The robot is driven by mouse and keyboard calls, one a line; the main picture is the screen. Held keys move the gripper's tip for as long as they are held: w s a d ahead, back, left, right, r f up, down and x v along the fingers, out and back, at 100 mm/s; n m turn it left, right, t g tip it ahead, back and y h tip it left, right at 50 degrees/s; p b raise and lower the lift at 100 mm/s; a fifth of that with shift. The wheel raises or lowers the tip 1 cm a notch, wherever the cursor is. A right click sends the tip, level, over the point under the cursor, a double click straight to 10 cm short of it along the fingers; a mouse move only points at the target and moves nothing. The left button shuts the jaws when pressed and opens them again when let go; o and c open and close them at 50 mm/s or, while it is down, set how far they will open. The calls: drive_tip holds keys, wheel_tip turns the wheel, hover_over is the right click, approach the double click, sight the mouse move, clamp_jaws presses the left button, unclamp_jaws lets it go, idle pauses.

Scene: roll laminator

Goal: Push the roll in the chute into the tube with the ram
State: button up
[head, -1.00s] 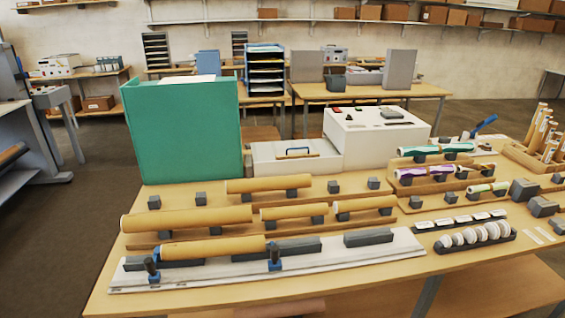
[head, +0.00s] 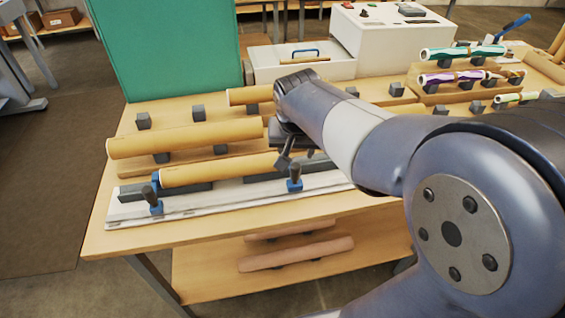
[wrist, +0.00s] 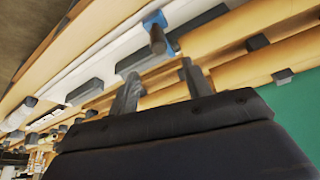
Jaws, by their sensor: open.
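A long tan cardboard tube (head: 215,172) lies on the white fixture board (head: 235,199) at the front of the table. Two dark-knobbed blue clamps stand beside it, a left one (head: 153,202) and a right one (head: 294,180). My gripper (head: 290,158) hangs over the tube's right end, by the right clamp. In the wrist view my gripper (wrist: 160,72) is open, with nothing seen held between its fingers. That view also shows a blue clamp (wrist: 155,33) just beyond the fingertips. My arm hides the board's right part. I cannot identify the roll in the chute or the ram.
Another long tan tube (head: 180,138) lies on rests behind the fixture. Small grey blocks (head: 198,114) stand farther back. A green panel (head: 170,45) and a white machine (head: 385,40) rise behind. Pinkish rolls (head: 297,253) lie on the lower shelf.

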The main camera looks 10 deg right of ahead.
sight(296, 166)
drive_tip(key=x, duration=1)
drive_tip(key=shift+s+p, duration=0.1)
drive_tip(key=shift+p, duration=0.25)
drive_tip(key=shift+c, duration=0.5)
drive_tip(key=shift+d, duration=0.1)
clamp_jaws()
